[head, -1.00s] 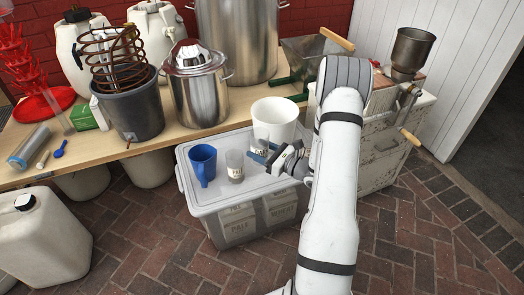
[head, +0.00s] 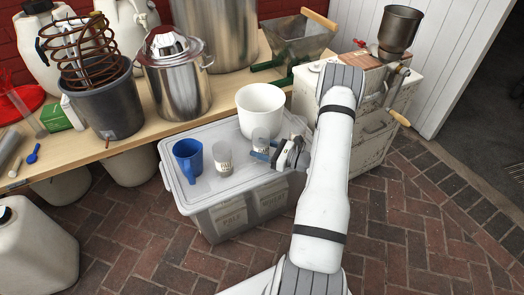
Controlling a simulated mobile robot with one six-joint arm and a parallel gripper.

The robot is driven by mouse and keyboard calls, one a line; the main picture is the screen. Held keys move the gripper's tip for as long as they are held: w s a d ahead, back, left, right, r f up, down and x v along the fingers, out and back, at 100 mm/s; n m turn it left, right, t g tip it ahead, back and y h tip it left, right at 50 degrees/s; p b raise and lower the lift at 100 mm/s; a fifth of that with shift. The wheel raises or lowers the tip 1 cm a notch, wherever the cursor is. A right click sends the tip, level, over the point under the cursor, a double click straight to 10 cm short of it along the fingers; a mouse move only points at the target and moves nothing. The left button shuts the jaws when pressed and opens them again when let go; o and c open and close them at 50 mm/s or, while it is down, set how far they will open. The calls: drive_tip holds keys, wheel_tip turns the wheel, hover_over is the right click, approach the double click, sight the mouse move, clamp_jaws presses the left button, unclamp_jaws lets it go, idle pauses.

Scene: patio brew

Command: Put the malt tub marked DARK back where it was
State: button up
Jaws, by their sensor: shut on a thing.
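My gripper (head: 262,156) has blue fingertips and is shut on a small clear tub (head: 261,136) over the lid of the clear storage box (head: 205,208). Whether the tub touches the lid is hard to tell. A second small clear tub (head: 223,161) with a pale label stands on the lid to the left, apart from the gripper. The print on both tubs is too small to read, so I cannot tell which is DARK. My arm hides part of the lid's right side.
A blue jug (head: 188,162) stands left of the tubs. A white bucket (head: 260,108) stands just behind the held tub. The wooden bench (head: 135,138) with pots is behind. A pale cabinet (head: 365,145) with a grain mill (head: 398,30) is at the right.

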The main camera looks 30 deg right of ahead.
drive_tip(key=shift+f, duration=0.1)
drive_tip(key=shift+f, duration=0.15)
drive_tip(key=o, duration=1)
drive_tip(key=shift+s+d+r, duration=0.1)
drive_tip(key=shift+s+r, duration=0.05)
drive_tip(key=shift+r, duration=0.1)
drive_tip(key=p+v, duration=0.2)
drive_tip(key=v, duration=0.9)
drive_tip(key=shift+s+d, duration=0.2)
drive_tip(key=shift+s, duration=0.1)
